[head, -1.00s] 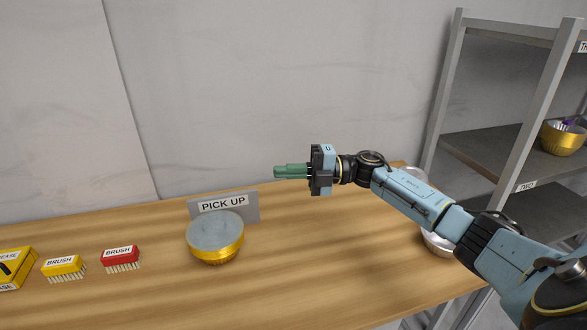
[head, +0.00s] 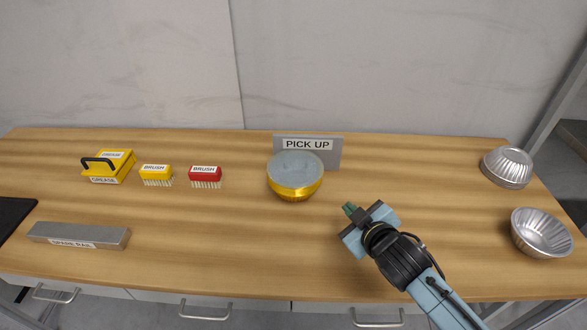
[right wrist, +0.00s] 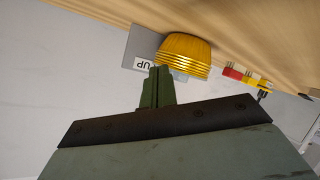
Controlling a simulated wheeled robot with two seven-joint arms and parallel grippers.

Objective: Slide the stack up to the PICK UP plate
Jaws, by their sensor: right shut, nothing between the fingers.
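My left gripper is not in view.
A red brush (head: 205,175), a yellow brush (head: 156,173) and a yellow grease box (head: 108,165) stand left of the stack. A grey spare rail (head: 80,234) lies front left. Two silver fluted bowls (head: 507,167) (head: 540,233) are at the right. The table's middle front is clear.

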